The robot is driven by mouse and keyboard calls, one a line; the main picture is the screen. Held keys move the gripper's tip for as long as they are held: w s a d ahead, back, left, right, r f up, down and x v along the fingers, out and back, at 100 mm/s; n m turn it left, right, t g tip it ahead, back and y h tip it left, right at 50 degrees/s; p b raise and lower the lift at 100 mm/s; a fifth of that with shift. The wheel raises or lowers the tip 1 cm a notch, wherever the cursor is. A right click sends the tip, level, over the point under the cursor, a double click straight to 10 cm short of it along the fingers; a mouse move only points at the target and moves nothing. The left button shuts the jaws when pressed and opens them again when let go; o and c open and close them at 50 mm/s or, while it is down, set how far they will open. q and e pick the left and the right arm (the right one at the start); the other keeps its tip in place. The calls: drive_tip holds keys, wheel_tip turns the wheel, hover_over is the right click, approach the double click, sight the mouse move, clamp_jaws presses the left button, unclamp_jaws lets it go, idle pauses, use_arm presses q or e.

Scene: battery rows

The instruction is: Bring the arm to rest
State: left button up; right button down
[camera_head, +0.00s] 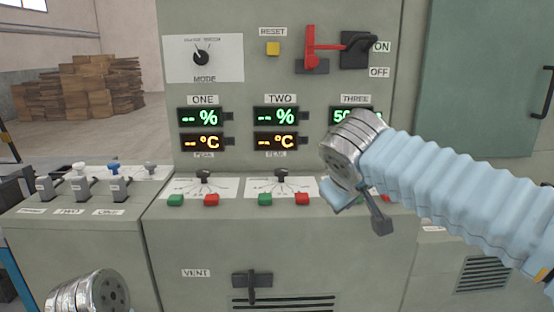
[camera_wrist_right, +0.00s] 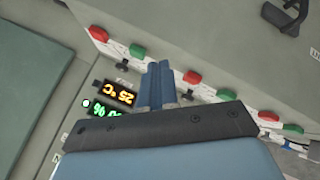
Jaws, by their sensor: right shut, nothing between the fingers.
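My right arm (camera_head: 450,180) comes in from the right in its pale blue sleeve, raised in front of the panel's right part. My right gripper (camera_head: 377,222) hangs below the metal wrist, in front of the sloped desk. In the right wrist view the two blue-grey fingers (camera_wrist_right: 158,84) are together, with nothing held. It looks clear of the panel, but the exact gap cannot be told. A metal arm joint (camera_head: 90,292), seemingly of my left arm, shows at the bottom left; its gripper is out of view.
The upright panel (camera_head: 240,170) carries displays, a mode knob (camera_head: 201,57), a yellow reset button (camera_head: 273,48) and a red lever (camera_head: 311,45). The sloped desk has green and red buttons (camera_head: 265,199) and small knobs. Several levers (camera_head: 115,185) stand at left. A vent handle (camera_head: 252,281) sticks out below.

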drive_tip(key=w+a+f+g, duration=0.1)
drive_tip(key=f, duration=0.5)
drive_tip(key=w+a+f+n+g+y, duration=0.1)
drive_tip(key=a+f, duration=0.1)
drive_tip(key=f, duration=0.4)
drive_tip(key=a+f+g+y, duration=0.1)
drive_tip(key=f, duration=0.5)
drive_tip(key=shift+w+a+f, duration=0.3)
drive_tip(key=shift+w+a, duration=0.05)
drive_tip(key=shift+w, duration=0.05)
drive_tip(key=s+a+f+m+g+y, duration=0.1)
drive_tip(key=s+f+g+y, duration=0.2)
drive_tip(key=f, duration=1.6)
drive_tip(key=s+d+f+m+g+y, duration=0.1)
drive_tip(key=s+f+m, duration=0.6)
drive_tip(key=s+f, duration=1.4)
drive_tip(key=shift+d+f+m+g, duration=0.15)
drive_tip(key=shift+d+m+g, duration=0.25)
drive_tip(key=shift+d, duration=0.55)
